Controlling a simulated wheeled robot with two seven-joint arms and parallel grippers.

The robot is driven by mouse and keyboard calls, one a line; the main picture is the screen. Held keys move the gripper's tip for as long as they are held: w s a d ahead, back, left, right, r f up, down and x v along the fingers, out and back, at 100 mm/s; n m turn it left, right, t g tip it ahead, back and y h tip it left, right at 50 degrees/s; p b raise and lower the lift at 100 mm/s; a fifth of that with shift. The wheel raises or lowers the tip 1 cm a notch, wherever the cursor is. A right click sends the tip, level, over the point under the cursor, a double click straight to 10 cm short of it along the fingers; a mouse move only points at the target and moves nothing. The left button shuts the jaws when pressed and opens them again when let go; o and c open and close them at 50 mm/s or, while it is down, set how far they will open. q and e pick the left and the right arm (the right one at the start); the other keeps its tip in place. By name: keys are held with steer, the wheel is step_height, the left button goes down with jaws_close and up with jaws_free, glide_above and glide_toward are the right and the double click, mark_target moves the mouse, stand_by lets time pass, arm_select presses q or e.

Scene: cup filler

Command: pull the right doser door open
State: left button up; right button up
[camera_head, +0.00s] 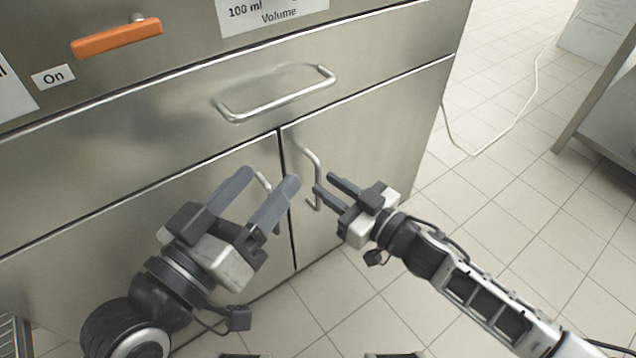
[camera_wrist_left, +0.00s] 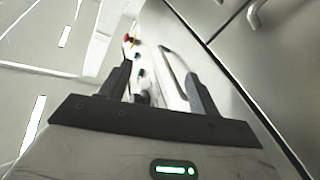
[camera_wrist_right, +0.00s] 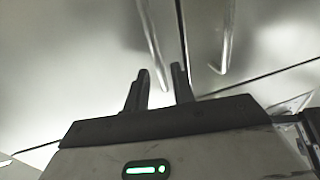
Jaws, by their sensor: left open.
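The right doser door (camera_head: 370,130) is a steel panel on the right of the cabinet front, flush and shut. Its curved vertical handle (camera_head: 318,160) sits near the seam with the left door (camera_head: 130,235). My left gripper (camera_head: 272,180) is open in front of the left door, covering part of the left door's handle (camera_head: 263,181).
A drawer with a horizontal handle (camera_head: 278,96) lies above the doors. An orange handle (camera_head: 117,38) and labels are higher up. The tiled floor (camera_head: 500,190) is open to the right. A cable (camera_head: 510,127) lies there, and a steel table (camera_head: 610,120) stands at the far right.

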mark_target(320, 181)
arm_select(q)
steer(key=shift+w+a+r+m+t+h+b, duration=0.15)
steer(key=shift+w+r+m+t+b, duration=0.1)
steer(key=shift+r+m+t, duration=0.25)
steer(key=shift+w+a+r+m+t+h+b, duration=0.1)
steer(key=shift+w+r+m+t+h+b, duration=0.15)
steer(key=shift+r, duration=0.35)
arm_select(e)
steer(key=shift+x, duration=1.85)
